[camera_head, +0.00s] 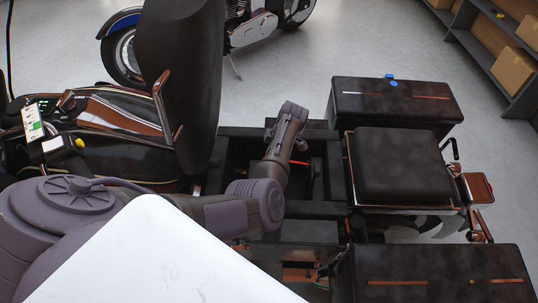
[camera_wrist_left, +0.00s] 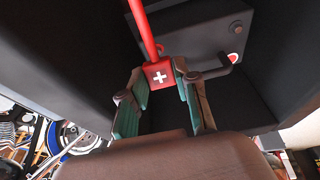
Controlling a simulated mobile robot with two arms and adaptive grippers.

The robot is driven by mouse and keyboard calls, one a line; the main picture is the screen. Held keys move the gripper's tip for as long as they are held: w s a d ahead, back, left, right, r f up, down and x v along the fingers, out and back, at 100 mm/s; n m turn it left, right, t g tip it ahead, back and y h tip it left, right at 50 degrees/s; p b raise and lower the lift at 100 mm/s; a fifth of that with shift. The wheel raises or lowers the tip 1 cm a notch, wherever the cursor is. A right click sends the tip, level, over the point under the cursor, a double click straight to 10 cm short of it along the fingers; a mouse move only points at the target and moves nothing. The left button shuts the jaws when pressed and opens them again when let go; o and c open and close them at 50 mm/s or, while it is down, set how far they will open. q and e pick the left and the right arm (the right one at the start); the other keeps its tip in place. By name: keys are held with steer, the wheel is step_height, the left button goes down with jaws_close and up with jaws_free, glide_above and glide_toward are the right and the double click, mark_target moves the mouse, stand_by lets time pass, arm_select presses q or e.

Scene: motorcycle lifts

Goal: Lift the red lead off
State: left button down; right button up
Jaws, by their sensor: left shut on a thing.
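The red lead (camera_wrist_left: 142,28) runs down from the top of the left wrist view to a red end block with a white cross (camera_wrist_left: 158,75). My left gripper (camera_wrist_left: 172,78) has its fingers on both sides of this block and is shut on it. Behind it is a dark box (camera_wrist_left: 205,45) with a red-and-white round mark and a grey bent bar. I cannot tell whether the block touches the box. In the head view, my left arm reaches into the open bay, where a bit of the red lead (camera_head: 300,162) shows. The fingertips are hidden there. My right gripper is not in view.
The dark frame (camera_head: 325,208) borders the bay. The raised seat (camera_head: 180,75) stands left of it, the rear seat (camera_head: 402,165) right. Side cases (camera_head: 395,102) (camera_head: 440,273) flank the rear. Another motorcycle (camera_head: 240,30) and shelves (camera_head: 485,45) stand beyond clear floor.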

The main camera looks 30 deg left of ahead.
arm_select(q)
steer(key=shift+w+d+r+g+y+b, duration=0.15)
steer(key=shift+d+r+y, duration=0.15)
steer(key=shift+r, duration=0.15)
steer(key=shift+w+d+r+g+y+b, duration=0.1)
steer(key=shift+d+r+g+y+b, duration=0.05)
steer(key=shift+d+r+y, duration=0.2)
steer(key=shift+w+d+r+g+y+b, duration=0.1)
steer(key=shift+d+r+g+y+b, duration=0.25)
steer(key=shift+r+y+b, duration=0.25)
steer(key=shift+w+d+r+g+y+b, duration=0.1)
steer(key=shift+d+r+g+y+b, duration=0.2)
steer(key=shift+r, duration=0.35)
steer(key=c, duration=0.8)
jaws_free()
steer(key=shift+c, duration=0.2)
steer(key=shift+r, duration=0.1)
steer(key=v, duration=1.2)
